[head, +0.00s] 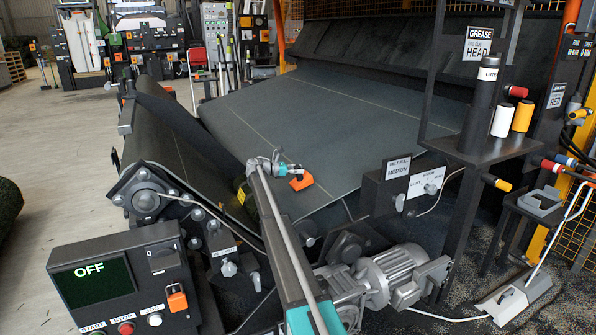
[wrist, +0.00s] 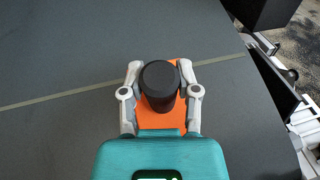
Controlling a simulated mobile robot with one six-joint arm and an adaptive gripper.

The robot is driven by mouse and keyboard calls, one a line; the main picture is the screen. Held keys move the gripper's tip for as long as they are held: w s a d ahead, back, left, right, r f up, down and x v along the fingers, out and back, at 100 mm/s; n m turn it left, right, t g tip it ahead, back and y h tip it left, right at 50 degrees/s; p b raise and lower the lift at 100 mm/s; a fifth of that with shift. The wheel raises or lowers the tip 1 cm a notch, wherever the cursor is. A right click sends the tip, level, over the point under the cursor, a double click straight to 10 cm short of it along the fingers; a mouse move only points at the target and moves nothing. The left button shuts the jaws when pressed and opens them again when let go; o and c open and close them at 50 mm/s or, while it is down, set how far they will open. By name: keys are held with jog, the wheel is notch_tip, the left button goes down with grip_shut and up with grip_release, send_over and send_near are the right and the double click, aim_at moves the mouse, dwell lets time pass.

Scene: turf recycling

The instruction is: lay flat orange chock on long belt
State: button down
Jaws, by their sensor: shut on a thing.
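The orange chock (head: 302,183) shows over the near part of the long dark belt (head: 320,120) in the head view. In the wrist view the flat orange chock (wrist: 160,121) has a black round knob (wrist: 158,84) standing on it. My gripper (wrist: 160,72) is shut on the chock by this knob, one finger on each side. My gripper also shows in the head view (head: 291,172). The belt (wrist: 60,60) lies beneath, with a pale line across it. I cannot tell whether the chock's underside touches the belt.
A control box with an OFF screen (head: 90,280) stands at the front left. A motor (head: 392,272) and a belt-fold box (head: 398,190) stand near the belt's front right. A rack with grease tubes (head: 485,110) is at right. The belt around the chock is clear.

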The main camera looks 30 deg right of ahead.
jog(key=shift+f+b, duration=1)
jog(key=shift+b, duration=0.05)
jog(key=shift+c, duration=1.3)
grip_release()
jog(key=shift+o, duration=1.3)
jog(key=shift+r, duration=0.2)
